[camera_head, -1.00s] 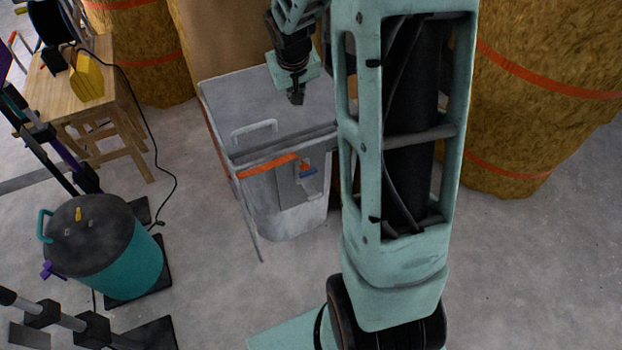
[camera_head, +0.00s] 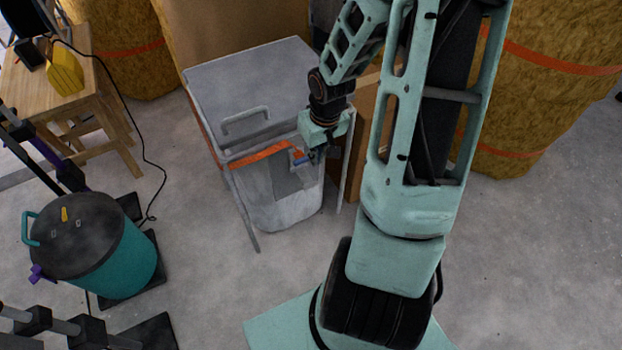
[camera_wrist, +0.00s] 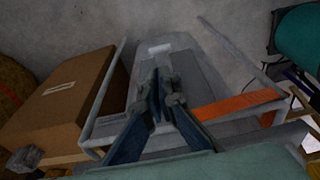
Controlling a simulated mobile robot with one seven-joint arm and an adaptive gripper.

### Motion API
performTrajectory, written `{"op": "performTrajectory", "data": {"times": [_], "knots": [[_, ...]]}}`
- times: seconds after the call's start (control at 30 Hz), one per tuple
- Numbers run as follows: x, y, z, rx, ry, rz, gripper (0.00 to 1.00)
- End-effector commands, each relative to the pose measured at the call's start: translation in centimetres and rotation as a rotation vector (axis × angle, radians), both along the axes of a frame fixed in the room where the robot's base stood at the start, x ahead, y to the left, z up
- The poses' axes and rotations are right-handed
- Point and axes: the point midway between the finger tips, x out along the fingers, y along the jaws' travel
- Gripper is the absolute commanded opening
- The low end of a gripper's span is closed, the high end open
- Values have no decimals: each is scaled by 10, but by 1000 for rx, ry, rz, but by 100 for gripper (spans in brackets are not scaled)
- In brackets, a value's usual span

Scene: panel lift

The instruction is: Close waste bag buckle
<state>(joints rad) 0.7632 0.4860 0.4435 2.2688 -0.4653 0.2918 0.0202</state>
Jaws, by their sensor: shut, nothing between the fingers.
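A grey waste bin with a grey bag hanging at its front (camera_head: 262,200) stands in the middle of the head view. An orange strap (camera_head: 258,154) runs along the upper front edge and ends at a small blue buckle part (camera_head: 300,161). The strap also shows in the wrist view (camera_wrist: 236,106). My gripper (camera_head: 320,156) is shut, beside the buckle at the bin's front right corner. In the wrist view my fingers (camera_wrist: 157,82) meet in front of the grey bag face. I cannot tell whether they touch the buckle, and they partly hide that spot.
The bin's grey lid (camera_head: 250,80) has a handle (camera_head: 245,118). A cardboard box (camera_wrist: 65,105) stands close beside the bin. A teal drum (camera_head: 125,255) and a wooden stool (camera_head: 95,110) are at left. Large straw-coloured bales (camera_head: 535,90) stand behind. Floor before the bin is clear.

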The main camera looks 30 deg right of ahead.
Motion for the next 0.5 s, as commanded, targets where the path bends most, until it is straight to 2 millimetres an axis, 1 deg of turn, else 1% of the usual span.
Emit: {"op": "performTrajectory", "data": {"times": [0.17,0.27,0.37,0.5], "knots": [[0,0,0,0,0,0,0],[1,0,-4,0,0,0,0],[3,1,-16,2,1,0,0],[6,2,-43,2,3,1,0]]}}
